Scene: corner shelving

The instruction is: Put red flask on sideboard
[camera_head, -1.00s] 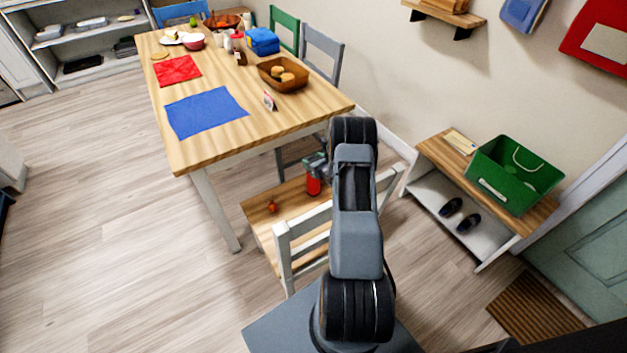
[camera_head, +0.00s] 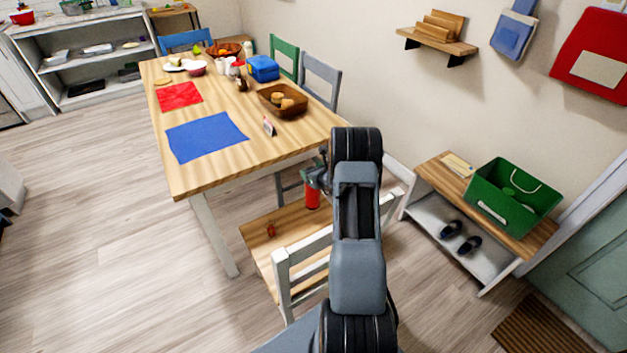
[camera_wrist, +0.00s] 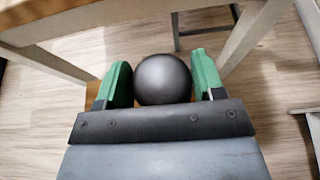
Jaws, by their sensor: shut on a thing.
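The red flask (camera_head: 312,197) is upright above the wooden seat of the white chair (camera_head: 285,229), near the dining table's front right corner. My gripper (camera_head: 317,177) is shut on its upper part. In the wrist view, the flask's dark round top (camera_wrist: 163,79) sits between the two green fingers of my gripper (camera_wrist: 163,82). The flask's red body is hidden below its top there. My arm covers part of the chair in the head view. I cannot tell which of the furniture pieces is the sideboard.
The dining table (camera_head: 205,180) holds a blue mat, a red mat and a brown basket. A low wood-topped bench (camera_head: 432,170) at right carries a green box (camera_head: 535,215). A grey shelf unit (camera_head: 60,75) stands at the far left. Left floor is clear.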

